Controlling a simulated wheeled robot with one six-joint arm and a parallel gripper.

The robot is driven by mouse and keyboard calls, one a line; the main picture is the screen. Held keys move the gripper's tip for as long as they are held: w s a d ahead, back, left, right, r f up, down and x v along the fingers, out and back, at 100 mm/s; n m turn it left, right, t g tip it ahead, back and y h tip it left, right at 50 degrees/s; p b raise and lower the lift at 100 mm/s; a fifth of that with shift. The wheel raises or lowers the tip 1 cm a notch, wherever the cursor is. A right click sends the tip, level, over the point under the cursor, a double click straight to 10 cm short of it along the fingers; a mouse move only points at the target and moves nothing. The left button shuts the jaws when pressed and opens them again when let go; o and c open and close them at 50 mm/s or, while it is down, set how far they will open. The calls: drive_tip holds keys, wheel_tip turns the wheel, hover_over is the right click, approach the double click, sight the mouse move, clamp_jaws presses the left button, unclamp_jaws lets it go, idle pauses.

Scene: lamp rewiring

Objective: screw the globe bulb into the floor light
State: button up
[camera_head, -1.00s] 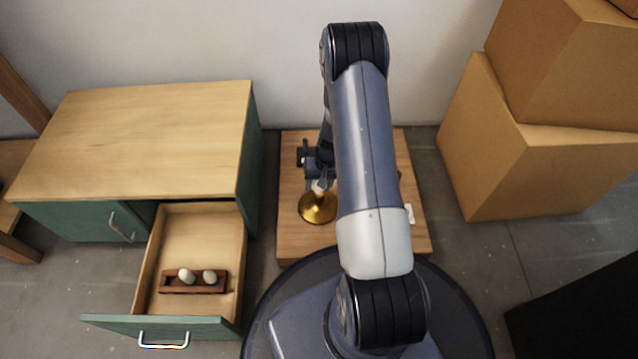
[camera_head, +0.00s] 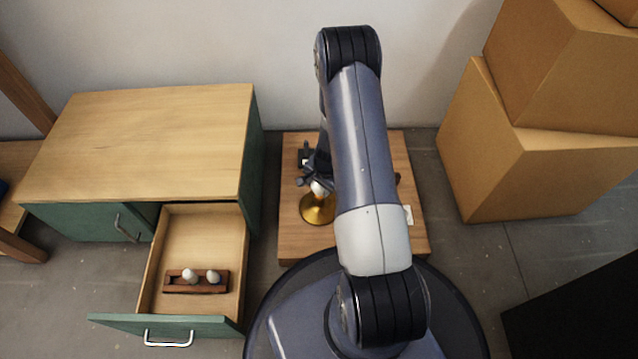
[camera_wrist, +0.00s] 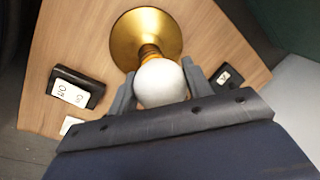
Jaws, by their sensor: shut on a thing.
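The floor light is a round brass base (camera_head: 317,209) on a wooden board; it also shows in the wrist view (camera_wrist: 127,36). The white globe bulb (camera_wrist: 161,82) is between the two fingers of my gripper (camera_wrist: 165,84), which is shut on it. In the wrist view the bulb's neck end points at an amber-brass socket (camera_wrist: 150,54) at the middle of the base and looks in line with it. I cannot tell whether the thread is engaged. In the head view the bulb (camera_head: 318,188) shows as a small white spot above the base, partly hidden by my gripper.
An open drawer (camera_head: 172,240) at the left holds a wooden rack (camera_head: 196,288) with two pale bulbs (camera_head: 190,275). The green cabinet (camera_head: 150,140) stands left of the board (camera_head: 300,245). Cardboard boxes (camera_head: 530,165) stand at the right. A black box with a white label (camera_wrist: 76,88) lies on the board.

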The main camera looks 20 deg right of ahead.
drive_tip(key=shift+r+m+p, duration=0.25)
drive_tip(key=shift+m+p, duration=0.7)
drive_tip(key=shift+m, duration=0.05)
drive_tip(key=shift+f+m, duration=0.2)
drive_tip(key=shift+m, duration=0.2)
drive_tip(key=o, duration=1.1)
drive_tip(key=r+p, duration=0.1)
drive_tip(key=r, duration=0.2)
drive_tip(key=s+r+p, duration=0.1)
drive_tip(key=r+p, duration=0.1)
drive_tip(key=r, duration=0.2)
drive_tip(key=s+r+p, duration=0.1)
drive_tip(key=r+p, duration=0.1)
drive_tip(key=r, duration=0.1)
drive_tip(key=shift+d+r, duration=0.25)
drive_tip(key=shift+r, duration=0.05)
drive_tip(key=shift+f, duration=0.1)
